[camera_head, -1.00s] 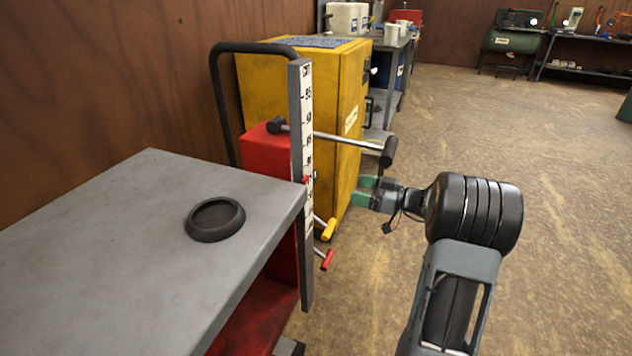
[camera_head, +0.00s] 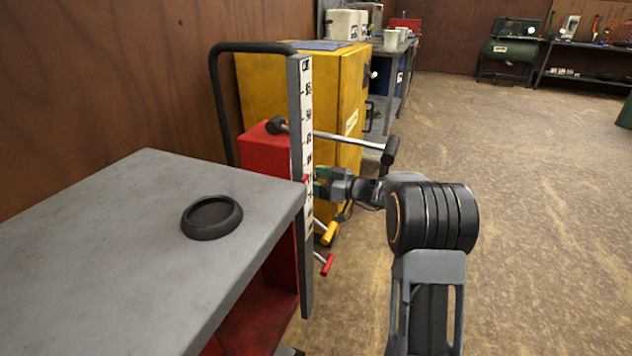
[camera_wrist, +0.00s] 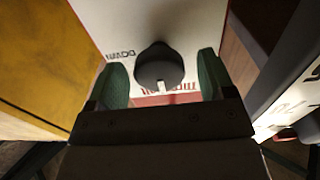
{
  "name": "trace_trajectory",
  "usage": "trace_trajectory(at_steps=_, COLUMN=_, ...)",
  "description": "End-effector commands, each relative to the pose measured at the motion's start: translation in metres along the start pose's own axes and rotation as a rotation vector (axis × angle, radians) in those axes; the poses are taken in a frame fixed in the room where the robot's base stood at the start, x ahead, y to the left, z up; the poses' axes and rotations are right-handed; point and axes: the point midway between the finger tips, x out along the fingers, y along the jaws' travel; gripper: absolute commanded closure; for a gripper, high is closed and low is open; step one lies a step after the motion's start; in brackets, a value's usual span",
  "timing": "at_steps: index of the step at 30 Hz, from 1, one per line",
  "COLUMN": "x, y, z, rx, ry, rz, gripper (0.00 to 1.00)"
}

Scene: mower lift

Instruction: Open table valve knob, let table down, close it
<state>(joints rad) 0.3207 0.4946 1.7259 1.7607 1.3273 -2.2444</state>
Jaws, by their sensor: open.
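The valve knob (camera_wrist: 158,68) is dark and round with a small pale mark, on a white panel (camera_wrist: 120,22) lettered with "DOWN". My gripper (camera_head: 321,181) is open; its green fingers stand either side of the knob in the wrist view, with gaps visible on both sides. The knob is hidden in the head view. The lift table (camera_head: 110,250) has a grey top and stands at the left, raised above its red base (camera_head: 262,318). An upright height scale (camera_head: 308,130) stands at its far right corner, partly covering my fingertips.
A black ring-shaped dish (camera_head: 211,230) lies on the table top. A yellow cabinet (camera_head: 352,85) stands behind the red box (camera_head: 262,150). A bar handle (camera_head: 350,138), a yellow lever (camera_head: 328,232) and a red lever (camera_head: 327,265) stick out near my arm. Open floor lies right.

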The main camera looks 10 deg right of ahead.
Motion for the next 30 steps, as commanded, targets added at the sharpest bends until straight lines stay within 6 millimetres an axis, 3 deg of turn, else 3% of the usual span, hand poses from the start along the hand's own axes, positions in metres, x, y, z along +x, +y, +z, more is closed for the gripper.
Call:
trace_trajectory(at_steps=10, x=0.0022, y=0.0, z=-0.0001, rx=0.001, ry=0.0, rz=0.0, gripper=0.25)
trace_trajectory(at_steps=25, x=0.0021, y=-0.0003, z=0.0, rx=0.001, ry=0.0, rz=-0.001, gripper=0.73)
trace_trajectory(at_steps=30, x=0.0021, y=-0.0005, z=0.0006, rx=0.012, ry=0.0, rz=-0.001, gripper=0.73)
